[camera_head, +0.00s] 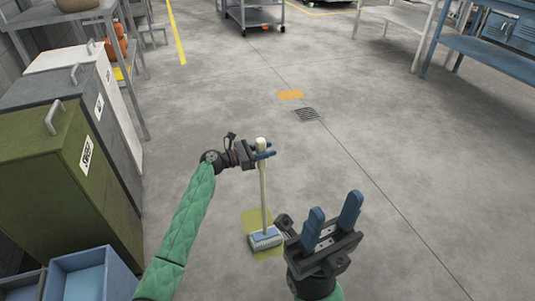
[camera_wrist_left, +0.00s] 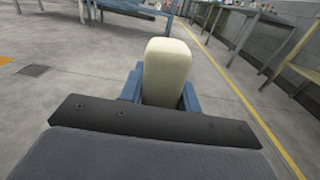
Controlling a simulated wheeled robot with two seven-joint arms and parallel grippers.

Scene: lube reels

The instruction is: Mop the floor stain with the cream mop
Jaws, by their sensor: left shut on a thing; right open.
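The cream mop (camera_head: 263,190) stands nearly upright in the head view, its grey-blue head (camera_head: 265,238) down at the yellowish floor stain (camera_head: 250,219). The mop head covers part of the stain; whether it presses on the floor is hard to tell. My left gripper (camera_head: 264,152) is shut on the mop's handle near its top. In the left wrist view the cream handle end (camera_wrist_left: 166,72) sticks up between the blue fingers. My right gripper (camera_head: 332,224) is open and empty, to the right of the mop head.
Olive (camera_head: 55,185), grey and white cabinets line the left side, with blue bins (camera_head: 82,276) at the lower left. An orange floor patch (camera_head: 290,94) and a drain grate (camera_head: 306,114) lie ahead. A cart (camera_head: 255,17) and benches stand at the back. The middle and right floor is clear.

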